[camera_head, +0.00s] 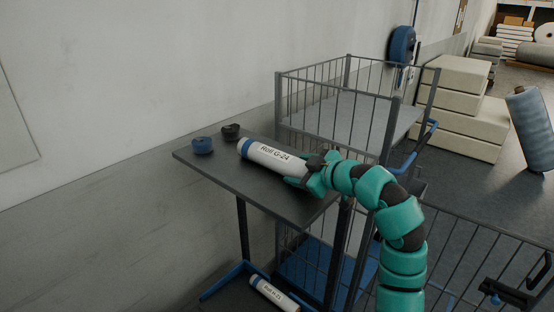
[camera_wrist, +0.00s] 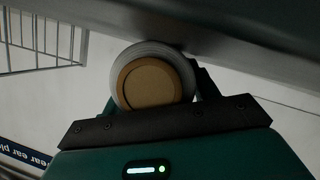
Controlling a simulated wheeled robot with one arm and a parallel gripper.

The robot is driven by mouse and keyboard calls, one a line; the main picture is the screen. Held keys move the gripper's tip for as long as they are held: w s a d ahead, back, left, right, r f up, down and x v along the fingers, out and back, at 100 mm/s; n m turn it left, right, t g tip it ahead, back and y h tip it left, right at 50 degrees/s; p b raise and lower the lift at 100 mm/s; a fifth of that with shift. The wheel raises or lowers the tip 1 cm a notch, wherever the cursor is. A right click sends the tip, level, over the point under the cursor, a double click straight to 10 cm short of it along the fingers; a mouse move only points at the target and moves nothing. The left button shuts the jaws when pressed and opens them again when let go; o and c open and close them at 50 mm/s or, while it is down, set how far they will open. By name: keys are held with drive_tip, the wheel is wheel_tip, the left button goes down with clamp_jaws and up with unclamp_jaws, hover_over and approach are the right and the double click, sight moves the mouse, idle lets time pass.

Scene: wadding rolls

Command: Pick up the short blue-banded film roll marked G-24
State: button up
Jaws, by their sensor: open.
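The film roll marked Roll G-24 (camera_head: 272,157) is white with a blue band at its left end. It lies on its side on the dark tabletop (camera_head: 228,176). My gripper (camera_head: 309,172) is at the roll's right end, with its jaws open. In the wrist view, the roll's round end with a brown core (camera_wrist: 153,83) sits between the fingers of my gripper (camera_wrist: 155,100). I cannot tell whether the fingers touch it.
A blue tape roll (camera_head: 202,145) and a black one (camera_head: 231,131) stand at the tabletop's back left. Another labelled roll (camera_head: 273,293) lies on a lower shelf. A grey wire cage trolley (camera_head: 347,98) stands behind the table. Cream blocks (camera_head: 458,110) are stacked further right.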

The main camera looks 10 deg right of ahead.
drive_tip(key=c, duration=1)
drive_tip(key=shift+r, duration=0.1)
